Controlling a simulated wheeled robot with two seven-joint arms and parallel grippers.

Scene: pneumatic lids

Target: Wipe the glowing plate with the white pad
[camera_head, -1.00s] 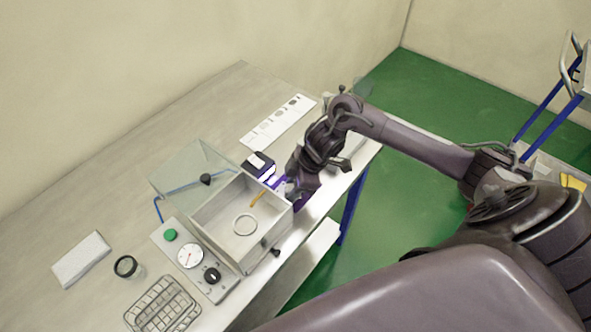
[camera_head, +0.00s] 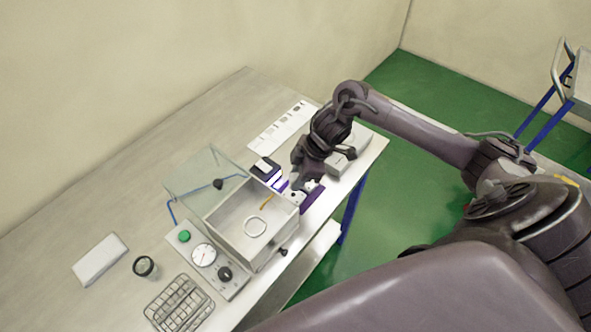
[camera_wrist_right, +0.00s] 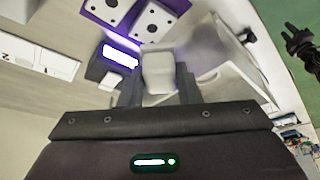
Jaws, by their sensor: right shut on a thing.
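My right gripper (camera_wrist_right: 158,88) is shut on the white pad (camera_wrist_right: 158,70), which sits between its two dark fingers in the right wrist view. The glowing plate (camera_wrist_right: 120,56) is a bright violet-white strip just left of the pad, on a dark block. The pad is hard to make out there. Whether the pad touches the plate I cannot tell.
A purple plate (camera_wrist_right: 176,6) with white dotted squares lies close by. An open-topped box (camera_head: 236,228) with a raised clear lid (camera_head: 200,172) and a ring inside stands left of the gripper. A gauge panel (camera_head: 236,284), wire basket (camera_head: 180,305) and white block (camera_head: 100,259) are further left.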

